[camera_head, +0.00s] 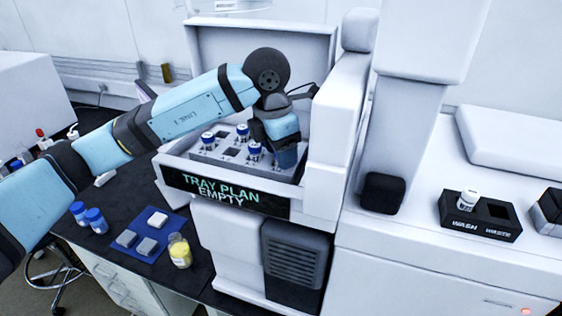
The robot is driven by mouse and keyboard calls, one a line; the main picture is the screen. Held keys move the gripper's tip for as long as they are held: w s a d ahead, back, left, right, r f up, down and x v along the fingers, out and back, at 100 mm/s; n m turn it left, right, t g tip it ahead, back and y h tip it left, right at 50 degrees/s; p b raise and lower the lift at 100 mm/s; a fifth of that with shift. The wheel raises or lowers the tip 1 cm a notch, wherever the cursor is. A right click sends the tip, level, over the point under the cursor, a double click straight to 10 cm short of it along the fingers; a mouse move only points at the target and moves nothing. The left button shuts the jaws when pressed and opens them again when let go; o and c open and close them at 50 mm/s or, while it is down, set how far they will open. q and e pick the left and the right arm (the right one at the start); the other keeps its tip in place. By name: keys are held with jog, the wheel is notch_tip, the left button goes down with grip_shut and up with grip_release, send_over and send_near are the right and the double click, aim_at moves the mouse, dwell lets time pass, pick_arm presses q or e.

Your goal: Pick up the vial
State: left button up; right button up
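Several small vials with blue caps stand upright in the tray (178,163) of the white instrument. One vial (208,140) is at the left, one (242,131) is farther back, and one (254,150) is nearer the front. My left gripper (287,158) points down over the right part of the tray, just right of the front vial. Its fingertips are largely hidden by its own body, so I cannot tell whether it is open or holds anything. My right gripper is out of view.
The tray front reads "TRAY PLAN EMPTY" (222,190). The instrument's white wall (335,130) rises close to the gripper's right. A black wash/waste block (480,229) holds a white-capped vial. On the dark bench are a yellow-filled jar (180,252), blue-capped bottles (96,220) and a blue mat (162,236).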

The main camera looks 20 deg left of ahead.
pick_arm(q)
jog(key=c, duration=0.8)
jog(key=shift+o, duration=0.2)
